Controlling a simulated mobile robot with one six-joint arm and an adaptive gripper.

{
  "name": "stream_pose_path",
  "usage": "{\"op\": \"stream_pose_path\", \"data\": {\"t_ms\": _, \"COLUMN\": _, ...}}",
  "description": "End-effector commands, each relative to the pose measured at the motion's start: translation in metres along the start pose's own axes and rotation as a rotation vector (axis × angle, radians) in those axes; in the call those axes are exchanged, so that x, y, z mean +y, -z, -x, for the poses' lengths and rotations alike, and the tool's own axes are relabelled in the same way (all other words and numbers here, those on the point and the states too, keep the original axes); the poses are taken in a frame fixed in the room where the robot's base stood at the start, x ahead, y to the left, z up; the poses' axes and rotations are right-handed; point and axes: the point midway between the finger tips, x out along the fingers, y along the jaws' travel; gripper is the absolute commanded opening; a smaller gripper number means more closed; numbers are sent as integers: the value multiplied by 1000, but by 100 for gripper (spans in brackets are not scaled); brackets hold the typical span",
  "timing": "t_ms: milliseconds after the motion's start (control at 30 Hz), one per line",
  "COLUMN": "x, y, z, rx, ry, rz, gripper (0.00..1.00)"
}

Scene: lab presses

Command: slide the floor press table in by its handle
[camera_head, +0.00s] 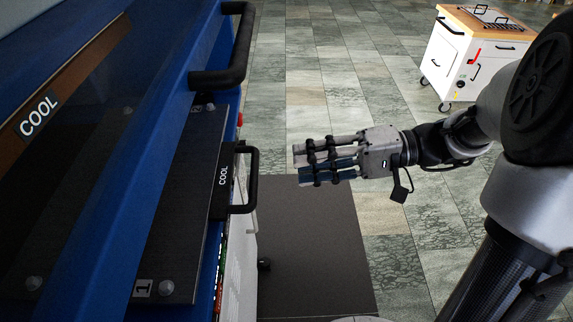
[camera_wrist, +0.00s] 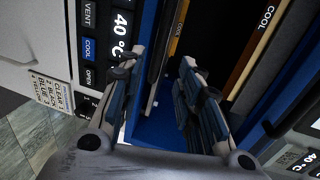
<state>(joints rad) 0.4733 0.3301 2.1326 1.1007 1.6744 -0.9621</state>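The floor press (camera_head: 210,75) is a blue machine filling the left of the head view. Its dark table (camera_head: 180,215), marked 1, has a front edge labelled COOL that stands out past the blue frame. A black bracket-shaped handle (camera_head: 252,180) is on that front edge. My gripper (camera_head: 298,166) is right of the handle, with its fingers pointing left towards it and a gap between them. In the wrist view my gripper (camera_wrist: 160,62) has its two fingers apart with nothing seen held. I cannot clearly make out the table's handle there.
A larger black handle (camera_head: 238,55) is on the blue frame above the table. A dark mat (camera_head: 315,250) lies on the tiled floor below my gripper. A white cart (camera_head: 465,60) with a wooden top stands at the back right. A control panel (camera_wrist: 95,45) shows in the wrist view.

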Motion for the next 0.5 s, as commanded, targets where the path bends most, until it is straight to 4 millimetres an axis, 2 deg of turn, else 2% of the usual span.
{"op": "stream_pose_path", "data": {"t_ms": 100, "x": 0, "y": 0, "z": 7, "rx": 1, "ry": 0, "rz": -1, "gripper": 33}}
{"op": "stream_pose_path", "data": {"t_ms": 367, "x": 0, "y": 0, "z": 8, "rx": 0, "ry": 0, "rz": -1, "gripper": 33}}
{"op": "stream_pose_path", "data": {"t_ms": 500, "x": 0, "y": -5, "z": 5, "rx": -14, "ry": -23, "rz": -4, "gripper": 24}}
